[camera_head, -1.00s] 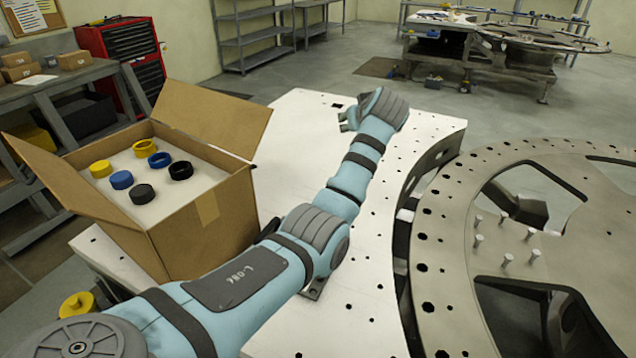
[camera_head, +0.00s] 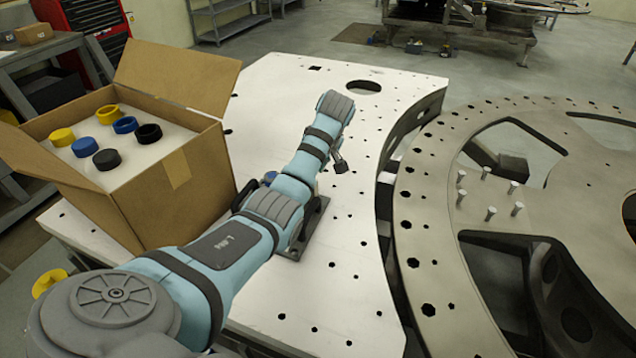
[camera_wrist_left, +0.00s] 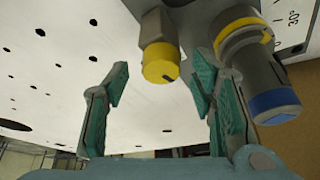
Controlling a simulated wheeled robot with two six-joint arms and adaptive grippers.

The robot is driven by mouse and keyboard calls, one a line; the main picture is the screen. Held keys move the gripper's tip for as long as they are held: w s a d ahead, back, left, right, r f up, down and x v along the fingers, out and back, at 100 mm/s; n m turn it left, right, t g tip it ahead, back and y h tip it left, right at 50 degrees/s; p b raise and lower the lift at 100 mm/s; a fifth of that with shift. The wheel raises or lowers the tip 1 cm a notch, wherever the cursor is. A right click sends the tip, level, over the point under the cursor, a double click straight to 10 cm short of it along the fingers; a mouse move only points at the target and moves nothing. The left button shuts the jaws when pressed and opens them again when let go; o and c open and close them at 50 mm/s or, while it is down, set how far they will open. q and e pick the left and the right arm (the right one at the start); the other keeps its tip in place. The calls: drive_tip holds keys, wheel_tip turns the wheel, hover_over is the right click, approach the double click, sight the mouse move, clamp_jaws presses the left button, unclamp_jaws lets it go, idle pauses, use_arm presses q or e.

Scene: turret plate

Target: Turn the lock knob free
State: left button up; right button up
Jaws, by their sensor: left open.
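In the head view, my left arm covers most of a dark bracket (camera_head: 318,228) on the plate. My right gripper is not in view.
An open cardboard box (camera_head: 150,205) with yellow, blue and black rings stands at left. A large grey turret ring (camera_head: 440,250) with upright pins lies at right.

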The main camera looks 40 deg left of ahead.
use_arm(q)
drive_tip(key=shift+a+f, duration=0.2)
drive_tip(key=shift+f, duration=0.35)
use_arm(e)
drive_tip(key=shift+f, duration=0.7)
use_arm(q)
drive_tip(key=shift+r, duration=0.15)
drive_tip(key=shift+c, duration=0.2)
